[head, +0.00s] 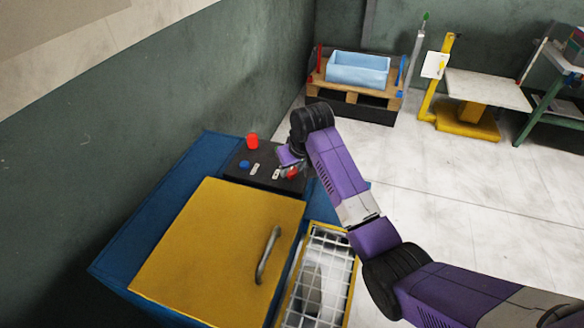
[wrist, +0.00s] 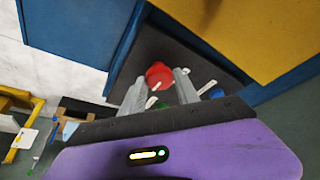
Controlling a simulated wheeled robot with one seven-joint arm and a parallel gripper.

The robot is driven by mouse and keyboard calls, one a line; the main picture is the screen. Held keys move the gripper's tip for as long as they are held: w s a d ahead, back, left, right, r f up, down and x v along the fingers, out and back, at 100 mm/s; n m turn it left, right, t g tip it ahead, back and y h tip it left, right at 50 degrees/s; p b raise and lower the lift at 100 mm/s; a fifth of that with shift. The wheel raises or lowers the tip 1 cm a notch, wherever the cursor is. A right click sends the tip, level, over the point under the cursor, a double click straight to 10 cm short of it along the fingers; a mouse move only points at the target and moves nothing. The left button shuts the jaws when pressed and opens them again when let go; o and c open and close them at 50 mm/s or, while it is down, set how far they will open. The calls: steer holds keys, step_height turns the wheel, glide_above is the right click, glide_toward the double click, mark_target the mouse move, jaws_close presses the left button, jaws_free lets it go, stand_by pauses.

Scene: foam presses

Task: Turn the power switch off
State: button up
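The black control panel (head: 236,170) sits on the back of a blue machine, behind its yellow lid. A red round knob (wrist: 158,74) with a white mark shows between my fingertips in the wrist view; it looks like the power switch, though I cannot read a label. In the head view it is a red patch (head: 293,172) partly hidden by my gripper (head: 287,160). My gripper (wrist: 160,88) is open above the panel, one finger on each side of the knob. I cannot tell whether the fingers touch it.
The panel also bears a taller red piece (head: 252,140), a blue button (head: 244,164) and small white pieces (head: 254,169). The yellow lid (head: 215,250) with its handle (head: 268,255) is closed in front. A wire guard (head: 325,270) is beside it.

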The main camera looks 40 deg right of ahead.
jaws_close()
steer(key=shift+n, duration=0.3)
steer(key=n+y, duration=0.1)
steer(key=n, duration=0.2)
steer(key=shift+d+y, duration=0.2)
steer(key=shift+y, duration=0.2)
steer(key=n+y, duration=0.1)
steer(key=n, duration=0.3)
steer(key=shift+d+b, duration=0.1)
steer(key=shift+b, duration=0.2)
steer(key=n+g+y+b, duration=0.1)
steer(key=n, duration=0.1)
steer(key=n+b, duration=0.2)
steer(key=n, duration=0.1)
steer(key=shift+w+d+f+n+g+y, duration=0.1)
steer(key=shift+w+f+n+g+y, duration=0.05)
steer(key=shift+n+g+y, duration=0.2)
steer(key=shift+w+n+g+y+b, duration=0.1)
steer(key=shift+n+g+y+b, duration=0.25)
steer(key=shift+n+b, duration=0.75)
steer(key=shift+n+g+y+b, duration=0.1)
steer(key=shift+n+g+b, duration=0.4)
steer(key=shift+n+b, duration=0.55)
